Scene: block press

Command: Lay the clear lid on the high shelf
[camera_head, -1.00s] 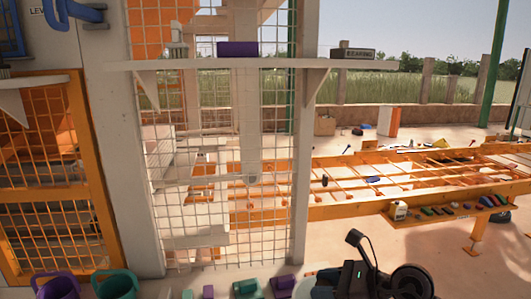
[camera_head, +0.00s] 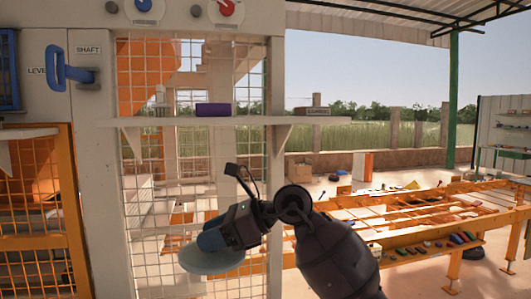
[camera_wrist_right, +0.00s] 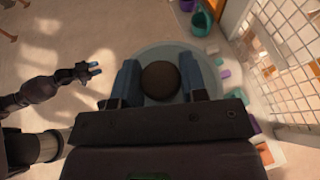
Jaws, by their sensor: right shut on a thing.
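The clear lid (camera_head: 212,262) is a pale, see-through disc, held roughly level in front of the mesh guard. My right gripper (camera_head: 211,238) is shut on its dark round knob (camera_wrist_right: 160,80); the knob sits between the blue fingers in the right wrist view. The high shelf (camera_head: 255,120) is a white board on brackets across the mesh, above and behind the lid. My left gripper (camera_wrist_right: 92,69) shows small at the left of the right wrist view, apart from the lid; its finger gap is unclear.
A purple block (camera_head: 213,109), a small pale bottle-like thing (camera_head: 160,100) and a labelled box (camera_head: 318,110) stand on the shelf. Shelf room is free between block and box. A blue lever handle (camera_head: 68,70) juts out at left. An orange frame table (camera_head: 420,215) stands at right.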

